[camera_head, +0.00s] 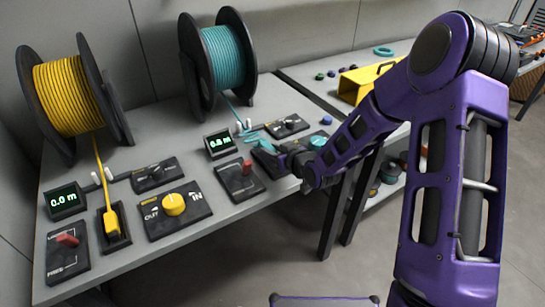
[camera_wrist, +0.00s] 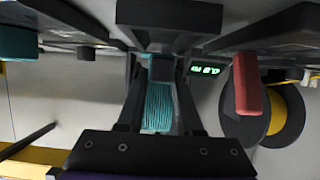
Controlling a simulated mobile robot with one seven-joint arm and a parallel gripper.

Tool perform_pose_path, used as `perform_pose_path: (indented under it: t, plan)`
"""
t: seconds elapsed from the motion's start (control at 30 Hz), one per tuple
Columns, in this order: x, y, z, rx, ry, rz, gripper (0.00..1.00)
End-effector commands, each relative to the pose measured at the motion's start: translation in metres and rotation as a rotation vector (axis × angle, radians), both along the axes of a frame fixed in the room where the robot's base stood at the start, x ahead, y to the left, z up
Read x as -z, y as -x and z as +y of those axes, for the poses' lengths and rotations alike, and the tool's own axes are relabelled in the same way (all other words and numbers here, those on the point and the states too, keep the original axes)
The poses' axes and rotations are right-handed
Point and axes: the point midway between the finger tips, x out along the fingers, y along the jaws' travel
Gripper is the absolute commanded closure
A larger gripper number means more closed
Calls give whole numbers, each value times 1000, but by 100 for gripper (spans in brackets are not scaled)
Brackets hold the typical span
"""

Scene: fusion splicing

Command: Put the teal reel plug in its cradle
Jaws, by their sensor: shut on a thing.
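My gripper (camera_head: 283,158) is low over the front of the bench, right of the teal station's red lever. It is shut on the teal reel plug, which shows between the fingertips in the wrist view (camera_wrist: 160,70). In the head view, teal pieces (camera_head: 265,145) show at the fingertips, but plug and cable are hard to separate. The dark cradle (camera_head: 268,162) is directly below and partly hidden by the gripper. I cannot tell whether the plug touches it. The teal cable (camera_head: 238,115) runs down from the teal reel (camera_head: 228,58).
The yellow reel (camera_head: 68,95) stands at left, its yellow plug (camera_head: 111,220) in a cradle. The red lever (camera_head: 247,167) and a display (camera_head: 219,144) are left of my gripper. A teal knob (camera_head: 317,141) is close at right. A yellow bin (camera_head: 365,80) stands further right.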

Motion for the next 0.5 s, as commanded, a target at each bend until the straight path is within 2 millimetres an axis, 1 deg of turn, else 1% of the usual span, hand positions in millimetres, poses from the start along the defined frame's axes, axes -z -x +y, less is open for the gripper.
perform_pose_path:
  t: [0.03,0.1,0.37,0.5]
  plan:
    - [11,0,0,0,-1,3,100]
    - [20,0,0,1,-1,2,100]
    - [21,0,0,1,0,0,100]
    - [25,0,0,1,0,0,100]
